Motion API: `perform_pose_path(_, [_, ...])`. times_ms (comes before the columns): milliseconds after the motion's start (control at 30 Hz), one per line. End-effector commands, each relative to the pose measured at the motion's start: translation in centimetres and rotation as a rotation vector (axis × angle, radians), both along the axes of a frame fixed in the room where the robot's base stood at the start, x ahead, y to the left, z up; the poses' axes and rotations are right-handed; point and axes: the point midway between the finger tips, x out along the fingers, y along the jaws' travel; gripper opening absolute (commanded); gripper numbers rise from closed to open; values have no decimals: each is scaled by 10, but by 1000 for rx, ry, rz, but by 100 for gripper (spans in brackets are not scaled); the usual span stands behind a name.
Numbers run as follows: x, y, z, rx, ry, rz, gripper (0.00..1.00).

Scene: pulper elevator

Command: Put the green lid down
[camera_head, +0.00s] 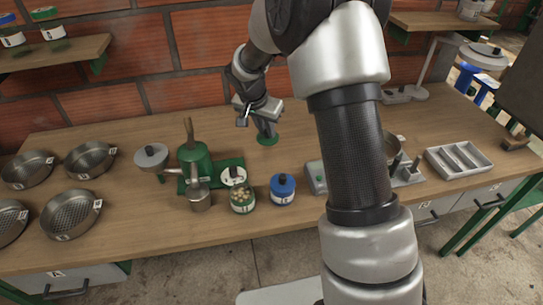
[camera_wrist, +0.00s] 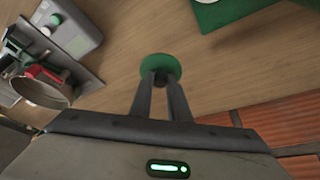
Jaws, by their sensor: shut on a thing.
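The green lid (camera_head: 267,141) is a small round disc with a dark knob, at the back middle of the wooden table. My gripper (camera_head: 267,131) points down over it with its fingers shut on the knob. In the wrist view the lid (camera_wrist: 160,64) shows between and beyond my fingertips (camera_wrist: 161,82). The lid looks level and very close to the table top; I cannot tell whether it touches. The wood around it is bare.
A green pulper (camera_head: 195,160) stands left of the lid on a green base. In front are an open jar of pale beans (camera_head: 242,203) and a blue-lidded jar (camera_head: 282,189). Metal pans (camera_head: 90,159) sit left, a grey divided tray (camera_head: 459,160) right. A brick wall stands behind.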

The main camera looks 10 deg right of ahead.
Motion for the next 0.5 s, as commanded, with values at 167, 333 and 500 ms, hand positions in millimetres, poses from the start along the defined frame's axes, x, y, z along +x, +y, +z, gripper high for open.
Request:
perform_pose_path(167, [-1, 0, -36, 0, 4, 2, 0])
perform_pose_path(333, [0, 0, -50, 0, 1, 2, 0])
perform_pose_path(500, [-1, 0, -71, -1, 4, 3, 0])
